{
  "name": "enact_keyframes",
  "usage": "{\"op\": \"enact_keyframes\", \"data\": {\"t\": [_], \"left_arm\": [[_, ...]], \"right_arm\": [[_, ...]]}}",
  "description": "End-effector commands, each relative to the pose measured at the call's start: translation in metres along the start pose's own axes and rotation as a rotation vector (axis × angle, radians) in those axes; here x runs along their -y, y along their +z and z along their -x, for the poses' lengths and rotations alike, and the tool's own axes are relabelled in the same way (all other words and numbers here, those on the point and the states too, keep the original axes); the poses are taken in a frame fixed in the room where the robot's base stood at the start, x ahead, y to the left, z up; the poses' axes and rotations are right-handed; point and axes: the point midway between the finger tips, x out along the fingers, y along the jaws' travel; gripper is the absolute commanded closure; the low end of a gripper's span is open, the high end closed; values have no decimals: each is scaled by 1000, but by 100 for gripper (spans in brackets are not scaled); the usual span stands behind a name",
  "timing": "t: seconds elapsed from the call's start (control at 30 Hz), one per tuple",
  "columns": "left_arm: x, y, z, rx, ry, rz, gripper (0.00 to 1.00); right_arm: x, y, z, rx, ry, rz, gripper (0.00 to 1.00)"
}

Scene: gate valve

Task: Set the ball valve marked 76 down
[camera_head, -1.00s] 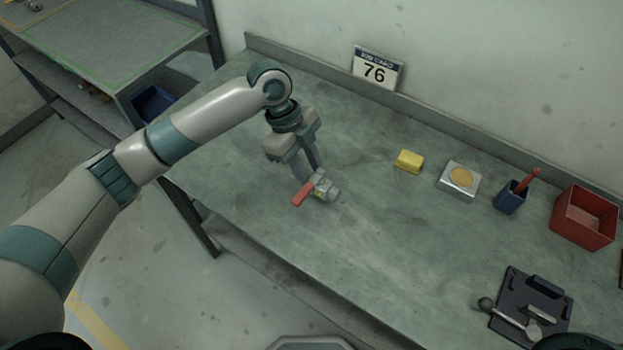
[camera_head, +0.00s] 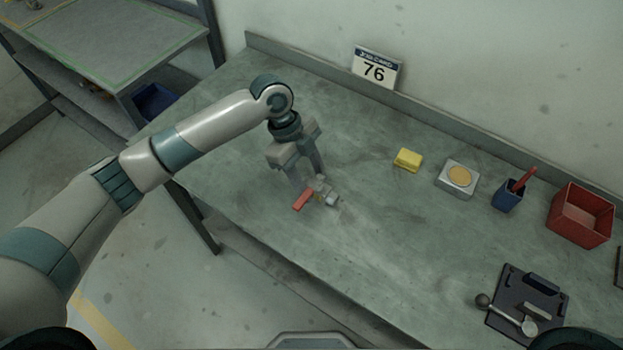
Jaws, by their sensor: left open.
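The ball valve (camera_head: 328,196), a small grey metal body with a red lever handle (camera_head: 303,200), is on the grey workbench (camera_head: 260,200) near its front edge. My left gripper (camera_head: 308,187) points down at the valve with its two fingers apart, one on each side of the valve's near end. The fingers hide part of the valve body. Whether a finger touches it cannot be told. A card reading 76 (camera_head: 376,70) leans at the back of the bench. My right gripper is not in view.
To the right on the bench are a yellow block (camera_head: 408,160), a silver box with a round tan top (camera_head: 457,177), a blue cup with a red tool (camera_head: 508,196), a red bin (camera_head: 581,216) and a dark tray (camera_head: 513,287). The bench middle is clear.

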Motion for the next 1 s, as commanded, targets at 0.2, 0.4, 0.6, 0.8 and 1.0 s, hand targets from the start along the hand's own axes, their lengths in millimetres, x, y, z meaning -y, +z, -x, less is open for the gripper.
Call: {"op": "enact_keyframes", "data": {"t": [0.2, 0.4, 0.6, 0.8, 1.0], "left_arm": [[1, 0, 5, 0, -2, 0, 55], [1, 0, 26, 1, -4, -2, 55], [1, 1, 60, 2, -4, -1, 55], [1, 0, 94, 1, -3, -1, 55], [0, 0, 116, 0, -1, -1, 55]], "right_arm": [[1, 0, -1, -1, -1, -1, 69], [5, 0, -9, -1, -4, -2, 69], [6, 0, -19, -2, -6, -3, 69], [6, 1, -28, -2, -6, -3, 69], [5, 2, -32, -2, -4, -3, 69]]}}
